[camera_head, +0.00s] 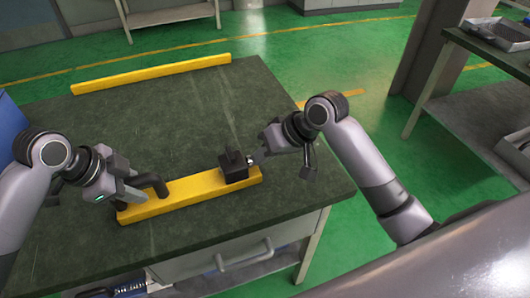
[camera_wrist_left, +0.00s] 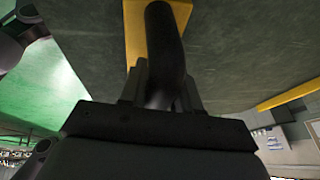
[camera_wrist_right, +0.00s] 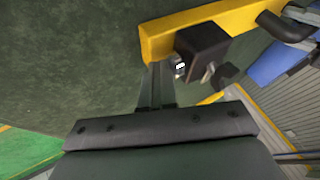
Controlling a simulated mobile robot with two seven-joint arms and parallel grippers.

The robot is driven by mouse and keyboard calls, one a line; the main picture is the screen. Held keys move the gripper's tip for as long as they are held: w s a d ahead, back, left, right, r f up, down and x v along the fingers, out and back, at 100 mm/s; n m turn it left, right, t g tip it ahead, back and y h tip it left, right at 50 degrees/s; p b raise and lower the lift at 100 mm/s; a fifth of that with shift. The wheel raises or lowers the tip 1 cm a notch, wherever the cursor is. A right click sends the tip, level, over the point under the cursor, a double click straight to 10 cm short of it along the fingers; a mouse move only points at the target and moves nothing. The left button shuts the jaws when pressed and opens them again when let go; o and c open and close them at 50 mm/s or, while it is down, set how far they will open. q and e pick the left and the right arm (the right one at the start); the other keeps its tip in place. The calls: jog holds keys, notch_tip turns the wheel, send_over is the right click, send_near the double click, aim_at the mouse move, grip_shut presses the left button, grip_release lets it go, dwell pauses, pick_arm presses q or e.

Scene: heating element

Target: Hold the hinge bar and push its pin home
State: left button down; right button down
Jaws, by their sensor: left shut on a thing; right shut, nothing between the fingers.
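The hinge bar is a yellow bar (camera_head: 195,191) lying near the table's front edge, with a bent black handle (camera_head: 155,183) at its left end and a black block (camera_head: 232,167) at its right. My left gripper (camera_head: 138,191) is shut on the handle, which stands between its fingers in the left wrist view (camera_wrist_left: 165,50). My right gripper (camera_head: 257,158) is shut and empty at the block's right side. In the right wrist view, a small silver pin end (camera_wrist_right: 180,69) shows at the block, close beside the fingertips; whether they touch is unclear.
A second yellow bar (camera_head: 150,74) lies along the back edge of the dark green table (camera_head: 190,115). The tabletop between the two bars is clear. A blue object (camera_head: 10,125) is at the far left. A shelf with trays (camera_head: 498,35) stands at the right.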

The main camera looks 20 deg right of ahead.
pick_arm(q)
jog(key=shift+d, duration=0.1)
pick_arm(e)
jog(key=shift+d, duration=0.25)
jog(key=d, duration=0.3)
jog(key=shift+d, duration=0.1)
jog(key=v, duration=1)
jog(key=shift+d, duration=0.1)
pick_arm(q)
jog(key=c, duration=0.7)
grip_release()
